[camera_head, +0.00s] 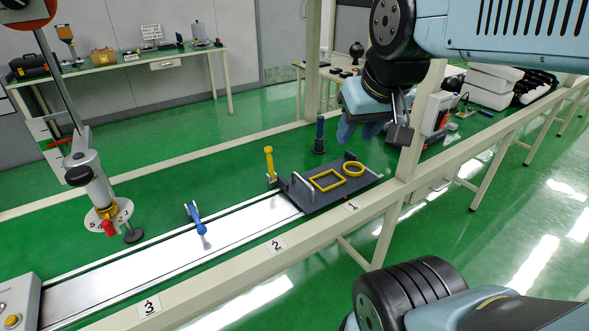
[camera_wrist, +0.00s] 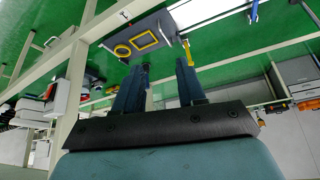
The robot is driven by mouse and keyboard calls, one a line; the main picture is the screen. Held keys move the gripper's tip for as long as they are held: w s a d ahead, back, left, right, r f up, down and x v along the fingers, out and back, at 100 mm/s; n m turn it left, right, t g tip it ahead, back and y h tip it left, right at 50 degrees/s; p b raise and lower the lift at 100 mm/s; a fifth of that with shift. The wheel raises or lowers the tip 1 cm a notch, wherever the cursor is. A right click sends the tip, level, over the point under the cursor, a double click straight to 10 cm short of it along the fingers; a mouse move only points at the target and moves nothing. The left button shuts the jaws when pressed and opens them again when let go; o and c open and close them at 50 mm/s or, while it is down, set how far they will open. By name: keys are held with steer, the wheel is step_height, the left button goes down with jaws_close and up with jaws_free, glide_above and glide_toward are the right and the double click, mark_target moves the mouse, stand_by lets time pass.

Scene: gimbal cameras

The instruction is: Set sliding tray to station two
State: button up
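The sliding tray (camera_head: 318,202) is a dark grey plate with a yellow square outline and a yellow ring on it. It sits at the far right end of the pale rail (camera_head: 235,228), beside the label 1 (camera_head: 351,206). A silver handle bar (camera_head: 302,185) stands at its left side. The label 2 (camera_head: 277,245) is further left along the front beam. My gripper (camera_head: 372,132) hangs above and behind the tray's right end, apart from it. In the wrist view the two fingers (camera_wrist: 163,78) are spread with nothing between them, and the tray (camera_wrist: 172,27) shows beyond them.
A yellow upright lever (camera_head: 269,163) stands behind the tray's left end. A dark blue post (camera_head: 319,136) stands behind the tray. The label 3 (camera_head: 149,307) marks the left end. A frame post (camera_head: 416,130) rises near my gripper.

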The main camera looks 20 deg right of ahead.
steer(key=shift+w, duration=0.15)
steer(key=n+g+h, duration=0.2)
steer(key=n+g, duration=0.2)
steer(key=g, duration=0.1)
glide_above(303, 180)
steer(key=a, duration=0.3)
step_height(303, 180, down, 17)
steer(key=d+f, duration=0.1)
steer(key=f, duration=0.7)
steer(key=d+f, duration=0.1)
steer(key=f, duration=0.4)
steer(key=shift+d, duration=0.35)
jaws_close()
steer(key=shift+d+r, duration=0.1)
steer(key=shift+d, duration=0.05)
